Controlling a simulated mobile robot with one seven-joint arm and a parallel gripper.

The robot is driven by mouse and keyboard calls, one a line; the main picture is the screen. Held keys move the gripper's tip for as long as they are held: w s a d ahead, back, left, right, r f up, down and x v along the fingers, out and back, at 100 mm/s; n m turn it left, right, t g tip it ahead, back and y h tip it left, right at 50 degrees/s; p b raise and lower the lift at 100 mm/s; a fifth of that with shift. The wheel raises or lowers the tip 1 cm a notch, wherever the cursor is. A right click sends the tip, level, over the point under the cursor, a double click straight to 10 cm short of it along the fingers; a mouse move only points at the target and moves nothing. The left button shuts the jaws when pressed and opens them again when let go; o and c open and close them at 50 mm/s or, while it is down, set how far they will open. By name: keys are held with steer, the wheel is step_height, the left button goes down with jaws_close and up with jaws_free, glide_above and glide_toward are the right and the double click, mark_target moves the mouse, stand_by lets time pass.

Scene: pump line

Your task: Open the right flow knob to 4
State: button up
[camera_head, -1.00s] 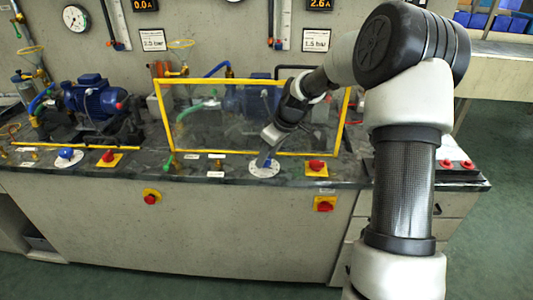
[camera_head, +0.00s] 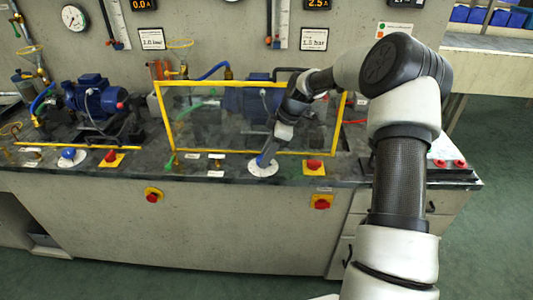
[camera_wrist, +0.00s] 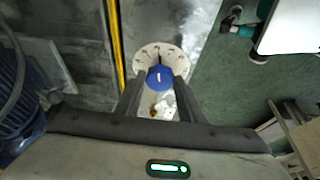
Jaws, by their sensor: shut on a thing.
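The right flow knob is blue and sits on a round white dial (camera_head: 257,170) on the counter's front strip. In the wrist view the blue knob (camera_wrist: 160,76) with its white pointer mark shows between my fingers, over the white dial (camera_wrist: 173,54). My gripper (camera_head: 264,160) is shut on the knob from above; it also shows in the wrist view (camera_wrist: 161,86). In the head view my fingers hide most of the knob. The dial's numbers are too small to read. The right digital display (camera_head: 318,4) reads 2.5 A.
A yellow-framed clear guard (camera_head: 222,152) stands just behind the dial. The left blue knob (camera_head: 68,153) is farther left.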

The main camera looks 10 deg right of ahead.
stand_by(0.3)
steer(key=o, duration=1)
steer(key=shift+o, duration=0.2)
steer(key=shift+d+r, duration=0.1)
steer(key=p+v, duration=0.2)
steer(key=v, duration=1.5)
steer(key=shift+p, duration=0.35)
steer(key=shift+r, duration=0.1)
